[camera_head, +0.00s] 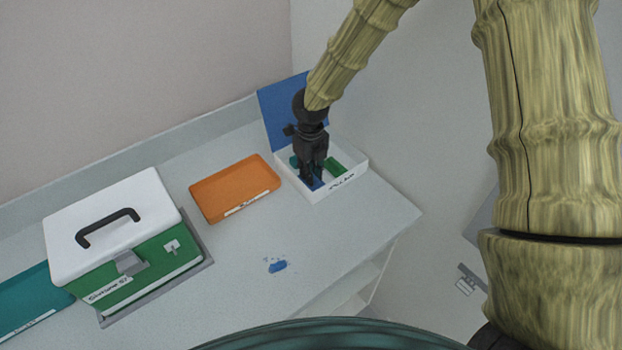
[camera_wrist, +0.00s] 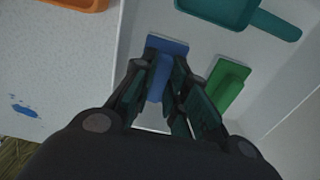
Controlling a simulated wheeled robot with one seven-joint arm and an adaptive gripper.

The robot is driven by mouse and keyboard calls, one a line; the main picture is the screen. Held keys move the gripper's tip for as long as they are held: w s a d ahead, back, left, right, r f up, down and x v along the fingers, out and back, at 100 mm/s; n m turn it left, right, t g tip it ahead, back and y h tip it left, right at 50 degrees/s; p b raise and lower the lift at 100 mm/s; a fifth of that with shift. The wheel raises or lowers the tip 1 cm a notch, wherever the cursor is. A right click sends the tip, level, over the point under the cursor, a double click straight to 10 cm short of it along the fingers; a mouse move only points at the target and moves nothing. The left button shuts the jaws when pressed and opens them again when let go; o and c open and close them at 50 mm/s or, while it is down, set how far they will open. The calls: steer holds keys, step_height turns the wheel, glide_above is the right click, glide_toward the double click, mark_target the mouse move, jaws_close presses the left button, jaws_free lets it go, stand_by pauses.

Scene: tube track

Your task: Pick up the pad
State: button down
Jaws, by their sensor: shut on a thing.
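A blue pad (camera_wrist: 168,48) with a raised grip block lies inside the white box (camera_head: 350,184), whose blue lid (camera_head: 275,115) stands open at the back. The pad also shows as a blue patch under the fingers in the head view (camera_head: 317,184). My gripper (camera_head: 312,175) reaches down into the box from above. In the wrist view its fingers (camera_wrist: 161,85) are shut on the blue pad's block from both sides. The fingers hide part of the pad, and I cannot tell whether it touches the box floor.
In the box, a similar green piece (camera_wrist: 228,83) lies right of the pad, with a teal handled tool (camera_wrist: 235,13) nearby. An orange tray (camera_head: 234,190), a white-lidded green case (camera_head: 125,235) and a blue smear (camera_head: 277,266) are on the counter, with free surface in front.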

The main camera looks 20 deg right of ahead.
step_height(320, 180, up, 10)
steer(key=b, duration=0.2)
steer(key=shift+b, duration=0.4)
steer(key=c, duration=2.1)
jaws_free()
jaws_close()
